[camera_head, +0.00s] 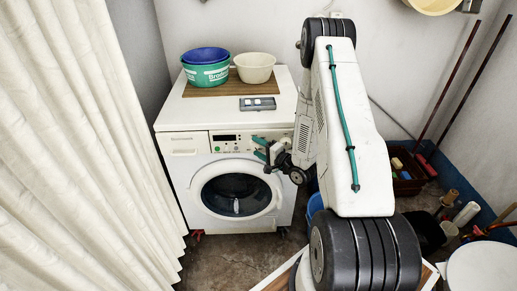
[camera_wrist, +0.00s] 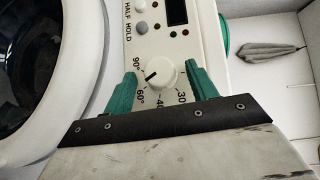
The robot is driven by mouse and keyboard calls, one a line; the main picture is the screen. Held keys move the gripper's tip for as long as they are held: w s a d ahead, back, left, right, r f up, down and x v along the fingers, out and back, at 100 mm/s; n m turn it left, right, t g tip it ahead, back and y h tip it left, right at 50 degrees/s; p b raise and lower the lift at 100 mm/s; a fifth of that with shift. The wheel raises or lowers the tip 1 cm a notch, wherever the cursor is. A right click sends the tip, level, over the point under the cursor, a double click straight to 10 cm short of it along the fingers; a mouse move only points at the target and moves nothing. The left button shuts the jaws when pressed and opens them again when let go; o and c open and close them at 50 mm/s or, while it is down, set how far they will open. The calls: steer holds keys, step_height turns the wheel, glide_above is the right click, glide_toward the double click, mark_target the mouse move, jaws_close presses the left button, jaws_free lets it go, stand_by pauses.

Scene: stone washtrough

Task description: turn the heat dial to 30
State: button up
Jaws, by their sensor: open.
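The heat dial (camera_wrist: 161,73) is a round white knob on the washing machine's control panel, in the middle of the wrist view. Its dark pointer line is on its left side, towards the 90 and 60 marks. The 40 and 30 marks lie below it and to its lower right. My gripper (camera_wrist: 163,76) is open, with one green finger on each side of the dial and visible gaps between. In the head view my gripper (camera_head: 261,148) is at the panel's right part and hides the dial there.
The white washing machine (camera_head: 178,184) has a round door (camera_head: 236,194) below the panel. On its top are a board (camera_head: 233,86) with blue, green and cream basins and a small grey item (camera_head: 258,104). A cream curtain (camera_head: 80,150) hangs at left.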

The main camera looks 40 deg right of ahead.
steer(key=shift+w, duration=0.1)
steer(key=c, duration=1)
steer(key=shift+r, duration=0.15)
steer(key=n+g, duration=0.1)
steer(key=n+g+h, duration=0.1)
steer(key=shift+w+a+r+n+g, duration=0.1)
steer(key=shift+r+n+g, duration=0.2)
steer(key=shift+g, duration=0.1)
steer(key=n+g+h, duration=0.2)
steer(key=g+h, duration=0.1)
steer(key=shift+w+a+r+n, duration=0.15)
steer(key=shift+a+r+n, duration=0.15)
steer(key=shift+n, duration=0.1)
steer(key=n+g+h, duration=0.2)
steer(key=h, duration=0.1)
steer(key=shift+w+a+r+g, duration=0.1)
steer(key=shift+w+a+g, duration=0.1)
steer(key=shift+a+g, duration=0.15)
steer(key=shift+w+a+n+g+h, duration=0.1)
steer(key=shift+w+n+g+h, duration=0.1)
steer(key=shift+n+g+h, duration=1.1)
steer(key=shift+h, duration=0.4)
